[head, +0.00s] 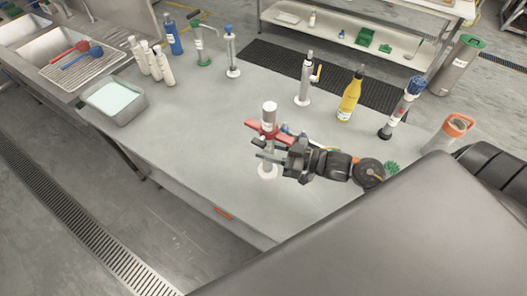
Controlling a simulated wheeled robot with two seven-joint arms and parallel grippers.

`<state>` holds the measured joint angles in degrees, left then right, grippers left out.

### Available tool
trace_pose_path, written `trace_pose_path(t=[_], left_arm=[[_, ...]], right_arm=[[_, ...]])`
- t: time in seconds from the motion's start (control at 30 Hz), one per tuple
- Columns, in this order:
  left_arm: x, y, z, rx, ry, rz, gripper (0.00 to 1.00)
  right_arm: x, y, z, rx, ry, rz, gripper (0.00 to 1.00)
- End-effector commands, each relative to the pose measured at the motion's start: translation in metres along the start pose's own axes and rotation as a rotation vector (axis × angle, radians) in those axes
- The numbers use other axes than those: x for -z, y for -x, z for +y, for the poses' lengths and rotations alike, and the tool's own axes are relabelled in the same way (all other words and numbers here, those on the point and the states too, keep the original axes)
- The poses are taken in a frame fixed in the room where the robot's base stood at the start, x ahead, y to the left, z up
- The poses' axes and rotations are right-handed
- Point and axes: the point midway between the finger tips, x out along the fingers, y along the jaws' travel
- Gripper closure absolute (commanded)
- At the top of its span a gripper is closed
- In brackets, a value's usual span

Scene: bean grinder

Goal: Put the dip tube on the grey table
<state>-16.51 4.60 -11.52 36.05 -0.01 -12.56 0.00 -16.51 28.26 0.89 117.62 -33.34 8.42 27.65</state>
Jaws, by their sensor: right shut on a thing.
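My right gripper (266,149) is over the near part of the grey table (205,125). It is shut on an upright tube-like thing with a white top and red side arms (269,115). A round white base (267,171) shows below the fingers; whether it touches the table is hard to tell. I cannot tell for sure which thing is the dip tube. The gripper hides the middle of the held thing. My left gripper is not in view.
A yellow bottle (349,98), a silver tool on a white base (304,82) and a blue-topped tool (402,107) stand right of centre. White bottles (162,66) and a tray (112,101) stand left. The table's left-middle is clear.

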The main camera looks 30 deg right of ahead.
Motion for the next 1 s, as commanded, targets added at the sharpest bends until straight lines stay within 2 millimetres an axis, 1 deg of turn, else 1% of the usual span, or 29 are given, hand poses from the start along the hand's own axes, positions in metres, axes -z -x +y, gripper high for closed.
trace_pose_path(t=[0.03,0.1,0.2,0.3,0.43,0.6,0.7,1.0], left_arm=[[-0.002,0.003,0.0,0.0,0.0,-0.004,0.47],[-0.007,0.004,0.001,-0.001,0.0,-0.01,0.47],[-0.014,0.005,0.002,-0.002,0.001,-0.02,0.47],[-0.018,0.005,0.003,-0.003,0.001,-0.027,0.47],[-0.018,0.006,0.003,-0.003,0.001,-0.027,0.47],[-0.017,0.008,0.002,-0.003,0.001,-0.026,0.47],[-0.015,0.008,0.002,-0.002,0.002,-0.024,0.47],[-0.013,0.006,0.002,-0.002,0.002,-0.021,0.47]], right_arm=[[-0.005,-0.005,0.005,-0.001,-0.002,0.003,1.0],[-0.013,-0.009,0.009,0.0,-0.001,0.002,1.0],[-0.019,-0.013,0.012,0.001,0.001,0.002,1.0],[-0.021,-0.013,0.012,0.001,0.001,0.002,1.0],[-0.026,-0.017,0.015,0.0,0.0,0.003,1.0],[-0.05,-0.018,0.016,0.0,-0.002,0.001,1.0],[-0.057,-0.017,0.016,0.0,0.0,0.002,1.0],[-0.059,-0.017,0.016,0.001,0.001,0.002,1.0]])
